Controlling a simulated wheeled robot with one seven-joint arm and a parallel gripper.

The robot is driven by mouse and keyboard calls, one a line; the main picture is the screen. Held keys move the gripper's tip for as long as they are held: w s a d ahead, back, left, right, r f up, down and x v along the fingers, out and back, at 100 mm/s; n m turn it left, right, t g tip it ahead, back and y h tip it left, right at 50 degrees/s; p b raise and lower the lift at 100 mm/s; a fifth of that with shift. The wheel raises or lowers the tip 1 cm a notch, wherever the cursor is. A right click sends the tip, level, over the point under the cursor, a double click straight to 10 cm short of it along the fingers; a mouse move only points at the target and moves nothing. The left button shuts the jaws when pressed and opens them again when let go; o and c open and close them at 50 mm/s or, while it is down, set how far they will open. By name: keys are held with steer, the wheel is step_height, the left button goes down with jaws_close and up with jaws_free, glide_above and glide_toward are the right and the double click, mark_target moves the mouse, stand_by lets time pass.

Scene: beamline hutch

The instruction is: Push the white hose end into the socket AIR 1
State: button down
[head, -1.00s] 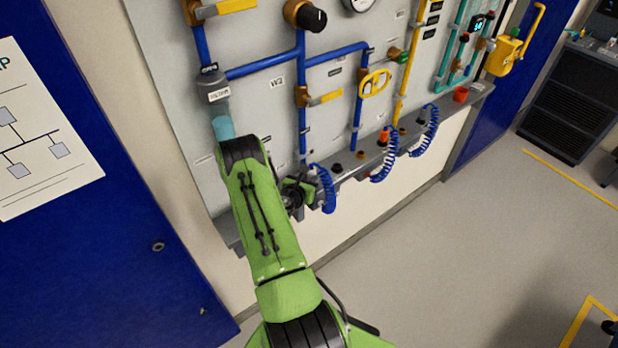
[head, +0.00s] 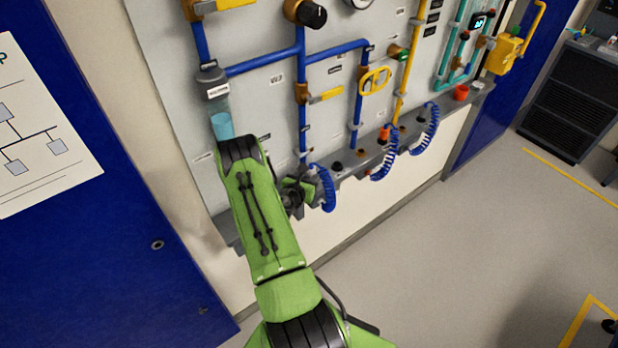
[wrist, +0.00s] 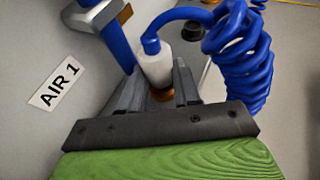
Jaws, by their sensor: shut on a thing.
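My gripper (wrist: 158,76) is shut on the white hose end (wrist: 154,62), with one finger on each side. The hose end stands roughly upright, and the blue coiled hose (wrist: 240,50) leaves its top and hangs to the right. A brass socket ring (wrist: 162,95) shows right at its lower end, between the fingers. I cannot tell whether the hose end is inside the ring or just above it. The label AIR 1 (wrist: 55,86) is on the panel to the left. In the head view my gripper (head: 300,188) is at the ledge, partly hidden by my arm, with the blue coil (head: 327,190) beside it.
The grey ledge (head: 350,168) runs along the panel foot and carries dark and brass fittings. Two more blue coiled hoses (head: 384,160) (head: 428,130) hang farther right. A blue pipe (wrist: 112,40) rises close to my gripper. The floor (head: 400,260) to the right is clear.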

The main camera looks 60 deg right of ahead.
steer(key=shift+f, duration=0.2)
steer(key=c, duration=0.7)
jaws_free()
steer(key=shift+a, duration=0.15)
steer(key=v, duration=1.5)
steer(key=shift+a+r+b, duration=0.2)
steer(key=shift+r+b, duration=0.05)
steer(key=shift+b, duration=0.1)
